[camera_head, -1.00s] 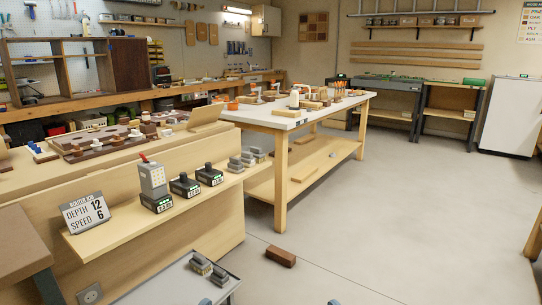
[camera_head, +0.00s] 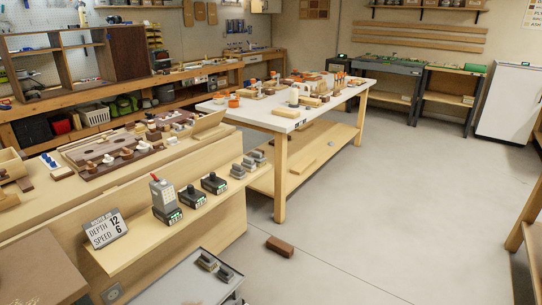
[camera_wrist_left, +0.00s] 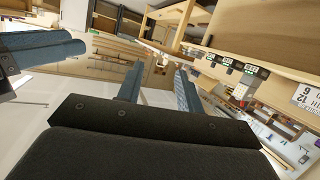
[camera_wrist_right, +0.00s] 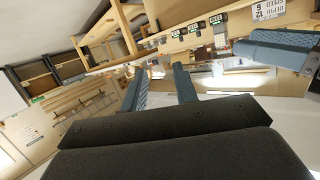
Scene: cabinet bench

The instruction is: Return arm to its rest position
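My left gripper (camera_wrist_left: 157,88) shows in the left wrist view with its two blue-grey fingers apart and nothing between them. My right gripper (camera_wrist_right: 159,84) shows in the right wrist view, also with fingers apart and empty. Each wrist view also shows a blue-grey part of my other gripper at its side, at the left (camera_wrist_left: 40,50) and at the right (camera_wrist_right: 275,48). Neither gripper is clearly seen in the head view. The arms' links are hidden there too, so their full pose cannot be told.
A wooden bench with a ledge (camera_head: 150,243) stands at the left, holding a depth-and-speed sign (camera_head: 105,229) and several battery packs. A grey cart (camera_head: 190,285) is at the bottom. A brown block (camera_head: 280,246) lies on the floor. A white-topped table (camera_head: 280,112) stands behind; floor at right is clear.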

